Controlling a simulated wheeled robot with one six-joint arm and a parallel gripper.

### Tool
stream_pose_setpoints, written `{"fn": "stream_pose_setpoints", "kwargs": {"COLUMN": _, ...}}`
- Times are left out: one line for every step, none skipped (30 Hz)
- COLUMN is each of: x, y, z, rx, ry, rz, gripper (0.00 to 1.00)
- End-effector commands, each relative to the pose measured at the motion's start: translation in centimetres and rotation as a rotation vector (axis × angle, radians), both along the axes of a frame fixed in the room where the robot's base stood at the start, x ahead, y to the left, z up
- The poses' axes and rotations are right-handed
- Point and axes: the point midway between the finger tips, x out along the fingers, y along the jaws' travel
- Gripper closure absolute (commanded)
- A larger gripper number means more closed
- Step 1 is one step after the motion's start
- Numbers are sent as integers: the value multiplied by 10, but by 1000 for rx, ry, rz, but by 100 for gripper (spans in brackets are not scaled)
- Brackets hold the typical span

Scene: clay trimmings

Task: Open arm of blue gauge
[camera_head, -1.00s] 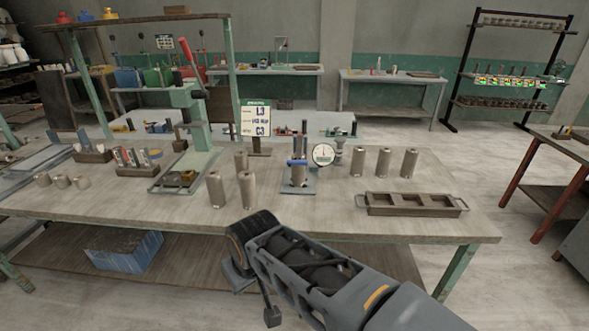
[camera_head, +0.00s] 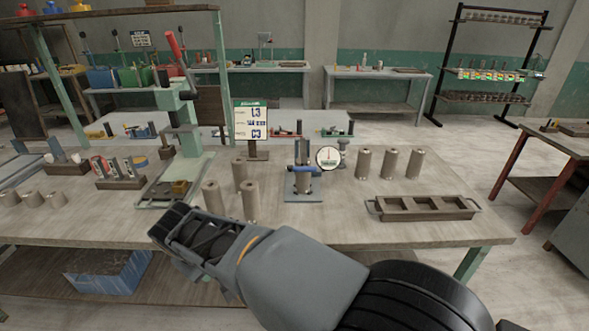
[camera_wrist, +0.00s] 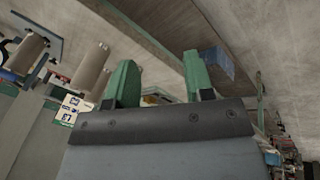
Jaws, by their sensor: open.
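The blue gauge (camera_head: 303,183) stands on the table in the middle of the head view. It has a grey-blue base plate, an upright post, a blue arm (camera_head: 303,168) lying roughly level, and a round white dial (camera_head: 329,157) on its right. My gripper (camera_wrist: 158,70) shows in the wrist view with two green fingers apart and nothing between them. In the head view my arm reaches over the table's front edge, left of and nearer than the gauge, apart from it. My fingertips are hidden there.
Several clay cylinders stand left (camera_head: 249,200) and right (camera_head: 389,164) of the gauge. A brown tray (camera_head: 424,215) lies to the front right. A green press (camera_head: 190,140) and a sign (camera_head: 251,121) stand to the left and behind. The table (camera_head: 330,222) is bare in front of the gauge.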

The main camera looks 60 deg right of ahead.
Motion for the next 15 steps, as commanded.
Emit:
{"fn": "stream_pose_setpoints", "kwargs": {"x": 7, "y": -28, "z": -9, "rx": -94, "ry": 49, "rz": -35, "gripper": 52}}
{"fn": "stream_pose_setpoints", "kwargs": {"x": 11, "y": -47, "z": -9, "rx": -159, "ry": 75, "rz": -52, "gripper": 52}}
{"fn": "stream_pose_setpoints", "kwargs": {"x": 16, "y": -72, "z": -9, "rx": -246, "ry": 111, "rz": -78, "gripper": 52}}
{"fn": "stream_pose_setpoints", "kwargs": {"x": 20, "y": -90, "z": -9, "rx": -310, "ry": 137, "rz": -96, "gripper": 52}}
{"fn": "stream_pose_setpoints", "kwargs": {"x": 23, "y": -109, "z": -7, "rx": -374, "ry": 162, "rz": -112, "gripper": 52}}
{"fn": "stream_pose_setpoints", "kwargs": {"x": 27, "y": -132, "z": -5, "rx": -459, "ry": 194, "rz": -131, "gripper": 52}}
{"fn": "stream_pose_setpoints", "kwargs": {"x": 30, "y": -149, "z": -4, "rx": -520, "ry": 215, "rz": -145, "gripper": 52}}
{"fn": "stream_pose_setpoints", "kwargs": {"x": 33, "y": -165, "z": -2, "rx": -579, "ry": 236, "rz": -156, "gripper": 52}}
{"fn": "stream_pose_setpoints", "kwargs": {"x": 37, "y": -184, "z": 1, "rx": -656, "ry": 261, "rz": -167, "gripper": 52}}
{"fn": "stream_pose_setpoints", "kwargs": {"x": 40, "y": -198, "z": 3, "rx": -709, "ry": 278, "rz": -175, "gripper": 52}}
{"fn": "stream_pose_setpoints", "kwargs": {"x": 43, "y": -211, "z": 5, "rx": -760, "ry": 294, "rz": -179, "gripper": 52}}
{"fn": "stream_pose_setpoints", "kwargs": {"x": 47, "y": -226, "z": 7, "rx": -823, "ry": 311, "rz": -185, "gripper": 52}}
{"fn": "stream_pose_setpoints", "kwargs": {"x": 49, "y": -236, "z": 9, "rx": -867, "ry": 323, "rz": -187, "gripper": 52}}
{"fn": "stream_pose_setpoints", "kwargs": {"x": 52, "y": -245, "z": 11, "rx": -907, "ry": 332, "rz": -189, "gripper": 52}}
{"fn": "stream_pose_setpoints", "kwargs": {"x": 55, "y": -256, "z": 13, "rx": -955, "ry": 343, "rz": -189, "gripper": 52}}
